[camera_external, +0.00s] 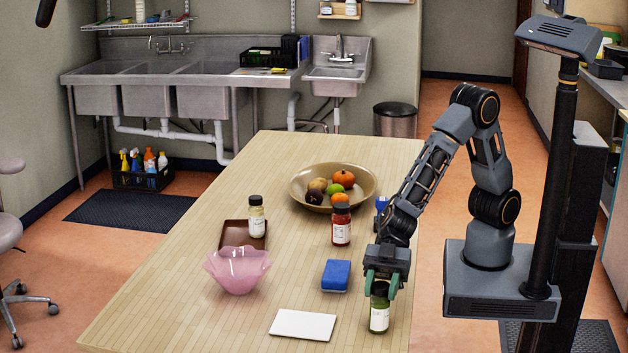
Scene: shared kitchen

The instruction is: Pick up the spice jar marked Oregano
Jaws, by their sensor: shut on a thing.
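A spice jar with green contents and a pale label (379,316) is at the table's front right edge. My gripper (381,289) points down and is shut on the top of this jar. The jar is upright; I cannot tell whether its base touches the table. Its label is too small to read. A jar with red contents and a dark lid (341,225) stands near the fruit bowl. A jar with pale contents and a dark lid (256,217) stands at the brown tray.
On the wooden table (190,280) are a blue sponge-like block (336,275), a white flat card or board (303,325), a pink wavy bowl (237,270), a brown tray (231,233) and a fruit bowl (299,192). A blue object (381,205) is partly hidden by my arm. The left front table is clear.

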